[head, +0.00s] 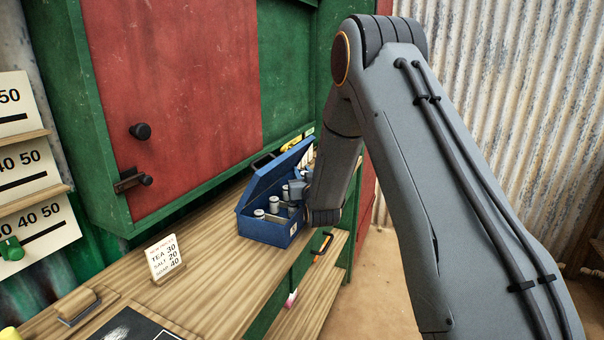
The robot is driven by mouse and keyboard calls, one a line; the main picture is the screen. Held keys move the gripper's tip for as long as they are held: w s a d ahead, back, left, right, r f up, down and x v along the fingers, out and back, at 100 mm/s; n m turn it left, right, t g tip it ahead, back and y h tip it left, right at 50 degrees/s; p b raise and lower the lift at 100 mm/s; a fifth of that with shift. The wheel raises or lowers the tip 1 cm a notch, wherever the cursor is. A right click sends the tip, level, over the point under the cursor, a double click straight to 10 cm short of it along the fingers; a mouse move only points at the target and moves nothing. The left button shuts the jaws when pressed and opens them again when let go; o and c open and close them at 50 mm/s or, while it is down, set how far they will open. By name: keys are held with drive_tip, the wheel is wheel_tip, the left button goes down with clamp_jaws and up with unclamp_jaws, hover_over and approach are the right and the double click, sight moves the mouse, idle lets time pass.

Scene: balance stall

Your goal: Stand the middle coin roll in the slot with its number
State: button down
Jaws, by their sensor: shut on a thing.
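A blue cash box (262,232) stands open on the wooden counter, its lid raised at the back. Several pale coin rolls stand inside, one at the front left (259,214) and one behind it (274,203). Another roll shape lies or leans low in the box. My gripper (299,188) is at the right side of the box, low over its inside, small and partly hidden by my own wrist. It is shut on a coin roll, of which little can be made out. The numbers on the rolls and slots are too small to read.
A price card (163,258) stands on the counter left of the box. A wooden-handled tool (80,306) and a dark slate (128,328) lie nearer. The raised lid and green shutter frame (285,75) bound the back. Bare counter lies in front of the box.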

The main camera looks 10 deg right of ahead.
drive_tip(key=shift+f, duration=0.35)
drive_tip(key=shift+f+b, duration=0.2)
drive_tip(key=shift+b, duration=0.2)
drive_tip(key=c, duration=1.5)
unclamp_jaws()
drive_tip(key=s, duration=0.8)
drive_tip(key=s+r+b, duration=0.1)
drive_tip(key=s, duration=0.3)
drive_tip(key=shift+a+r, duration=0.1)
